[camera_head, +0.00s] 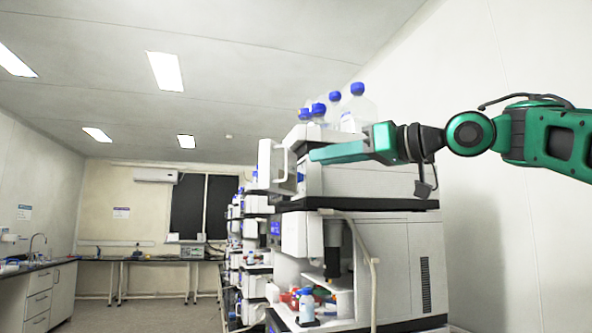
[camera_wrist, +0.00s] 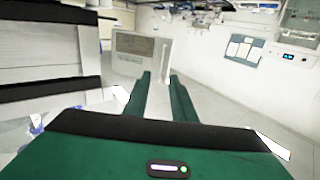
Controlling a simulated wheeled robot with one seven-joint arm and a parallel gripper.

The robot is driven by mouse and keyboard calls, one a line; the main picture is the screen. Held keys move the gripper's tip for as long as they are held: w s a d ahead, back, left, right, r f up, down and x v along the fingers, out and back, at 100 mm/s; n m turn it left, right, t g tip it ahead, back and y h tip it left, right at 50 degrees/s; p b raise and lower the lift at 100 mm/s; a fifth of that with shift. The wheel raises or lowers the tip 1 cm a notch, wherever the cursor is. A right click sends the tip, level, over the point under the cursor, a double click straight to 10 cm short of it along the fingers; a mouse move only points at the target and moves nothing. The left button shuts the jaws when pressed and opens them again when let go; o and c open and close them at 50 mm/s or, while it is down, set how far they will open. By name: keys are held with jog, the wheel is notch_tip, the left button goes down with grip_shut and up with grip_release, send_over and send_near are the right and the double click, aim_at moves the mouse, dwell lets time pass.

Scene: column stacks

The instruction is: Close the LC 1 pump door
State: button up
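The pump door (camera_head: 265,165) looks to be the white panel with a loop handle, standing out to the left from the upper part of the nearest instrument stack (camera_head: 410,250). It appears swung open. A pale panel, likely this door (camera_wrist: 130,48), shows ahead of the fingers in the wrist view. My gripper (camera_head: 312,155) reaches left across the stack's upper front, its tips just right of the door in the picture. In the wrist view, the fingers (camera_wrist: 163,85) are apart with nothing between them. I cannot tell whether they touch the door.
Blue-capped bottles (camera_head: 340,108) stand on top of the stack. More stacks recede behind. The aisle floor (camera_head: 150,312) is clear at left.

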send_near(276, 165)
jog(key=x, duration=0.5)
jog(key=shift+s+f, duration=0.1)
jog(key=shift+s, duration=0.2)
grip_shut()
jog(key=shift+w+d, duration=0.15)
jog(key=shift+d, duration=0.05)
dwell(0.9)
